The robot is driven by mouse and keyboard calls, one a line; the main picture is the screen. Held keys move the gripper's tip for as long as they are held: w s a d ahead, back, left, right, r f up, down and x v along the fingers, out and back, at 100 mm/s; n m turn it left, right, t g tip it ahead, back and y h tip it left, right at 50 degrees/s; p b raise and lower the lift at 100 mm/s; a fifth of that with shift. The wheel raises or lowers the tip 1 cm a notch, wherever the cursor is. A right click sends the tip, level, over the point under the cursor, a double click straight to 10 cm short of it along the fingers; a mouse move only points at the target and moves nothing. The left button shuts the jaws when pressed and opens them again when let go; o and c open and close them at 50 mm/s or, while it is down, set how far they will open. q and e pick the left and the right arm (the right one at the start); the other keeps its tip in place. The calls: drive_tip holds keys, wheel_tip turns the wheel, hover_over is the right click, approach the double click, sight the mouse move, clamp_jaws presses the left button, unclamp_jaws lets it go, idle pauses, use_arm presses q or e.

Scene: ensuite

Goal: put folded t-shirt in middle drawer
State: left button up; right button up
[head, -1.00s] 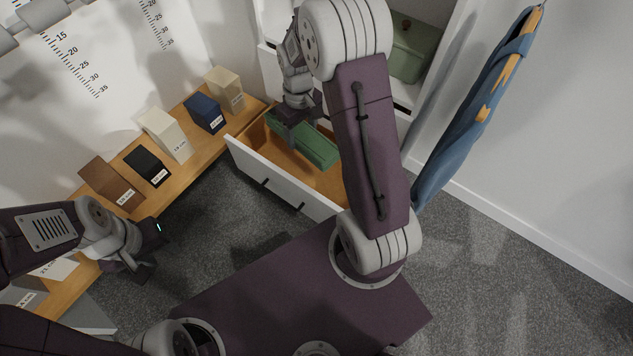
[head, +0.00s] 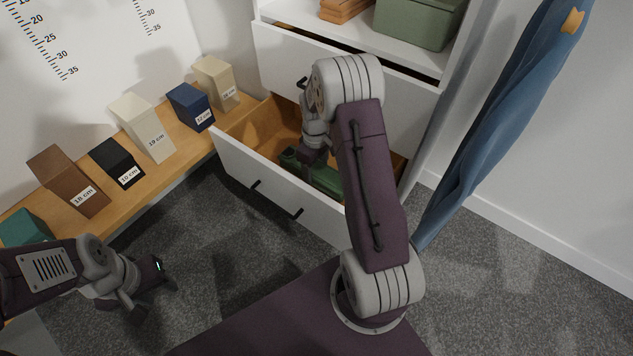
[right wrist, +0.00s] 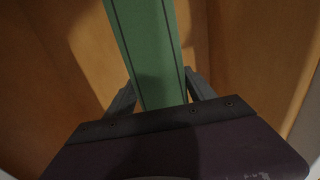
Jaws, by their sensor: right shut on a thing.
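The folded t-shirt is a long, narrow green bundle (head: 325,179). It sits inside the open white-fronted drawer (head: 270,188), close behind its front panel and partly hidden by my arm. My right gripper (right wrist: 160,92) is shut on the t-shirt, which shows as a green band (right wrist: 148,45) between its fingers in the right wrist view. In the head view the right gripper (head: 314,152) reaches down into the drawer. I cannot tell whether the t-shirt touches the drawer floor. My left gripper (head: 150,287) is open and empty over the carpet at the left.
A green box (head: 420,20) stands on the shelf higher up. Several labelled blocks stand on the wooden bench (head: 165,165) at left. A blue garment (head: 490,130) hangs at right. Carpet (head: 225,255) before the drawer is clear.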

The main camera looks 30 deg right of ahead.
sight(315, 168)
drive_tip(key=shift+f, duration=0.9)
drive_tip(key=shift+r, duration=0.1)
wheel_tip(315, 168, down, 4)
drive_tip(key=b, duration=0.2)
drive_tip(key=shift+b, duration=0.3)
drive_tip(key=shift+r, duration=0.25)
drive_tip(key=o, duration=1.7)
drive_tip(key=shift+f, duration=0.1)
use_arm(q)
wheel_tip(315, 168, down, 3)
drive_tip(key=shift+f, duration=0.15)
use_arm(e)
wheel_tip(315, 168, up, 12)
drive_tip(key=p, duration=0.7)
drive_tip(key=shift+f+p, duration=0.25)
drive_tip(key=shift+p, duration=0.15)
use_arm(q)
wheel_tip(315, 168, up, 8)
drive_tip(key=shift+f, duration=0.15)
use_arm(e)
drive_tip(key=shift+r, duration=0.4)
